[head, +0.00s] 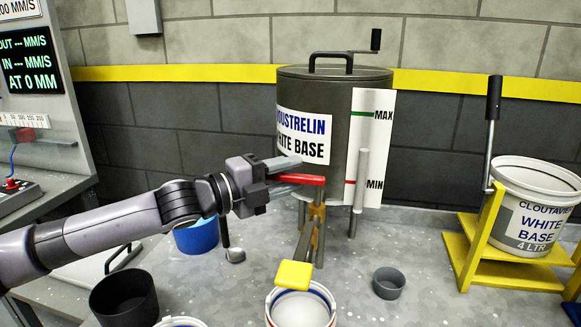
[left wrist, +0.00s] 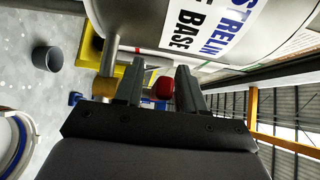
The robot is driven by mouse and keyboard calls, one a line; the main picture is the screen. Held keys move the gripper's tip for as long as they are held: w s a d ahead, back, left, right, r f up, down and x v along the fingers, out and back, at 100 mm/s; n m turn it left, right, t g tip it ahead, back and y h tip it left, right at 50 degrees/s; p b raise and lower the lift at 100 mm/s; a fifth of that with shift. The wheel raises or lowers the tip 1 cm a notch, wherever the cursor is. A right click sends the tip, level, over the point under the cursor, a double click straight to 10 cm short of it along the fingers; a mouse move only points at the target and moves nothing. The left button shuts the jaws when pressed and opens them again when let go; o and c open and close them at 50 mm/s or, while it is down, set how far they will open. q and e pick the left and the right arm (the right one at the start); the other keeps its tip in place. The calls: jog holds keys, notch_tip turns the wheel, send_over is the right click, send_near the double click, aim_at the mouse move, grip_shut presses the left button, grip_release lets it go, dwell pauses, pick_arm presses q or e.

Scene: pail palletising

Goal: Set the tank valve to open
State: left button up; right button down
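The dark grey tank (head: 338,100) stands on legs at the back middle, with a white label and a MAX/MIN gauge strip. Its red valve handle (head: 309,180) lies roughly level under the label, above a brass-coloured fitting (head: 317,215). My left gripper (head: 293,172) is at the handle, one finger above and one below it in the head view. In the left wrist view the handle's red end (left wrist: 163,88) shows between the spread fingers, nearer the right one. Whether a finger touches it is unclear. My right gripper is not in view.
A yellow-ended lever (head: 294,274) sticks out over an open white pail (head: 300,310). A small grey cup (head: 389,283), a black pot (head: 125,300) and a blue container (head: 196,236) stand nearby. A White Base pail (head: 535,205) sits on a yellow stand (head: 485,245) at right.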

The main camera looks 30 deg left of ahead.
pick_arm(q)
jog(key=shift+w+d, duration=0.2)
jog(key=shift+w, duration=0.15)
grip_shut()
